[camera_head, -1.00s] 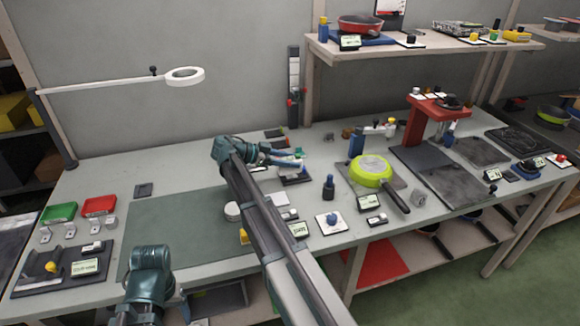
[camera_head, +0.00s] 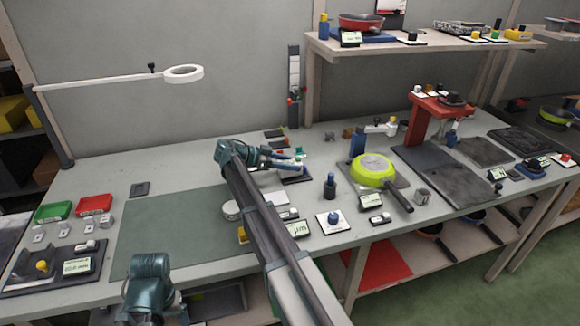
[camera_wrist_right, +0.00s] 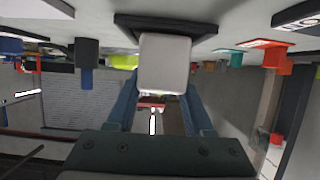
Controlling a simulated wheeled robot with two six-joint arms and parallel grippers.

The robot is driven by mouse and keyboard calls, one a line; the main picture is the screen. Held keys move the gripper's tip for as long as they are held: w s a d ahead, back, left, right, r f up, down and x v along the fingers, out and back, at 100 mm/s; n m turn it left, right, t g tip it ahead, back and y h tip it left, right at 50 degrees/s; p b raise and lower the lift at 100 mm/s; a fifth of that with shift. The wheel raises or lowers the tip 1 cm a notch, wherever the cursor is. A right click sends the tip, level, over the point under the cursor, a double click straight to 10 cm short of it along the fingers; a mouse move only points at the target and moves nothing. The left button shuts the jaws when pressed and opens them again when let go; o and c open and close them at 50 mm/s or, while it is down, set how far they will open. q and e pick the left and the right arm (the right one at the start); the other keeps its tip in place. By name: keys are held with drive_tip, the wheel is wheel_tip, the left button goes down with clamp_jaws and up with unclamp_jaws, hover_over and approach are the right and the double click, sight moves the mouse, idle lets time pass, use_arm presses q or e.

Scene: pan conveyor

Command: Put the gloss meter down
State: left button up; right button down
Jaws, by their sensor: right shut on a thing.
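My right gripper (camera_head: 297,160) is at the back middle of the bench, over a small dark stand (camera_head: 296,180). In the right wrist view its two blue fingers (camera_wrist_right: 164,85) are shut on a pale grey block (camera_wrist_right: 164,62), which I take to be the gloss meter. A black base (camera_wrist_right: 165,24) lies just beyond the block; I cannot tell whether they touch. In the head view the block is mostly hidden by the gripper. Of my left arm only a link shows at the bottom left; its gripper is out of frame.
A green mat (camera_head: 170,232) lies clear on the left. A dark bottle (camera_head: 329,186) and a lime-green pan (camera_head: 373,170) stand right of the gripper. A red press (camera_head: 430,112) stands farther right. A ring lamp (camera_head: 184,73) hangs over the left side.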

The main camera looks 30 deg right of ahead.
drive_tip(key=shift+f, duration=0.2)
drive_tip(key=shift+c, duration=1.4)
unclamp_jaws()
drive_tip(key=shift+r, duration=0.1)
drive_tip(key=shift+r, duration=0.1)
drive_tip(key=shift+w+a+r, duration=0.1)
drive_tip(key=shift+a+r, duration=0.15)
drive_tip(key=shift+a, duration=0.05)
drive_tip(key=p+v, duration=0.4)
drive_tip(key=v, duration=0.7)
drive_tip(key=shift+a+p, duration=0.25)
drive_tip(key=shift+p, duration=0.05)
drive_tip(key=shift+d+f, duration=0.1)
drive_tip(key=shift+f, duration=0.05)
